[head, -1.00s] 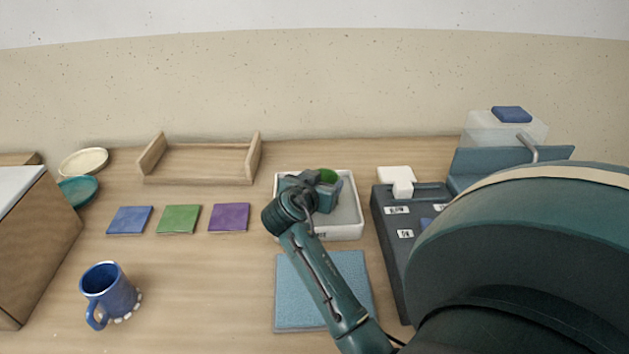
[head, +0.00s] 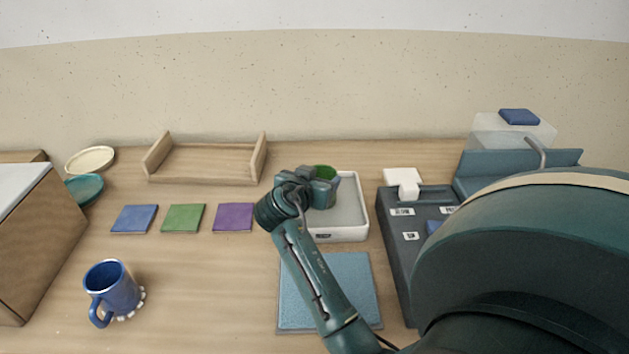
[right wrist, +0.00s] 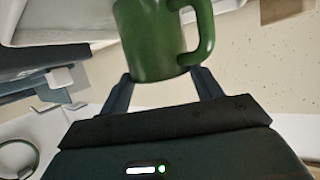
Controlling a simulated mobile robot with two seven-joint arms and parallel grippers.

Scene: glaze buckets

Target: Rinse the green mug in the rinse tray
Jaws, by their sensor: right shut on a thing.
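The green mug (head: 326,171) is partly hidden behind my right gripper (head: 318,187) at the left side of the white rinse tray (head: 352,236). In the right wrist view the green mug (right wrist: 152,40) sits between the fingers of my right gripper (right wrist: 165,84), with its handle to the right. That gripper is shut on the mug. I cannot tell whether the mug touches the tray floor. My left gripper is not in view.
A light blue mat (head: 350,290) lies in front of the tray. A dark panel (head: 396,245) with a white block stands to its right. A blue mug (head: 112,288) stands front left. Blue, green and purple squares (head: 183,218) lie left of the tray, before a wooden rack (head: 205,165).

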